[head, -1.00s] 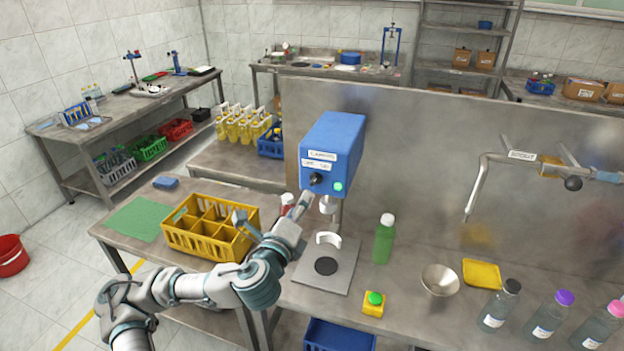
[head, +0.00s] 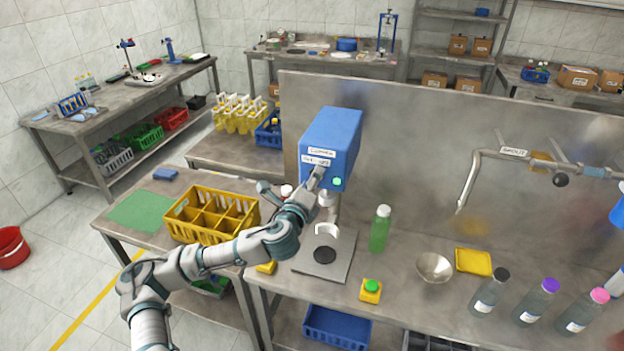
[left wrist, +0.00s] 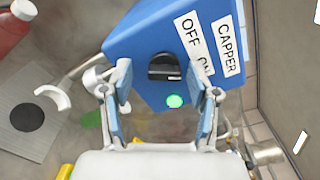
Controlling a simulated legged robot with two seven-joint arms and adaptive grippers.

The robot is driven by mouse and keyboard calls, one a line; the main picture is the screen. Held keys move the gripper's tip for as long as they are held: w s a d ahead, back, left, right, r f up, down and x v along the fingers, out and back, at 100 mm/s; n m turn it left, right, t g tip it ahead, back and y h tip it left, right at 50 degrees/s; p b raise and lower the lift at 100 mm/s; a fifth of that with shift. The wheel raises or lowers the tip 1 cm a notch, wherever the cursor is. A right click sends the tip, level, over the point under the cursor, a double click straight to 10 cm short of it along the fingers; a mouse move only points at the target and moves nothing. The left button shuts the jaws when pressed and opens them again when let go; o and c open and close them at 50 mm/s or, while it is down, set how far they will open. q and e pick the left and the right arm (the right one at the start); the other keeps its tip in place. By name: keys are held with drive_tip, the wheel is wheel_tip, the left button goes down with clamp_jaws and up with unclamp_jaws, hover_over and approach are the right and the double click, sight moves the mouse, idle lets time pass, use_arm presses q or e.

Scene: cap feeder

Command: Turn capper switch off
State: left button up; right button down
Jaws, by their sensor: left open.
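The blue capper box (head: 333,140) stands over the metal table. Its black switch knob (left wrist: 165,67) shows in the left wrist view, beside the OFF and ON labels (left wrist: 192,38); ON is partly hidden by a finger. A green light (left wrist: 174,101) glows on the same face and also shows in the head view (head: 337,182). My left gripper (left wrist: 160,88) is open, its blue-padded fingers on either side of the knob. I cannot tell if they touch it. In the head view my left gripper (head: 319,178) covers the knob. My right gripper is not in view.
Below the capper is a base plate (head: 340,262) with a black disc and white holder. A green bottle (head: 380,230), a yellow box with a green button (head: 371,290) and a metal bowl (head: 434,267) stand right of it. A yellow crate (head: 190,236) lies left.

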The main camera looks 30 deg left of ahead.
use_arm(q)
drive_tip(key=shift+w+a, duration=0.1)
drive_tip(key=shift+d, duration=0.2)
drive_tip(key=shift+c, duration=1)
drive_tip(key=shift+d, duration=0.15)
clamp_jaws()
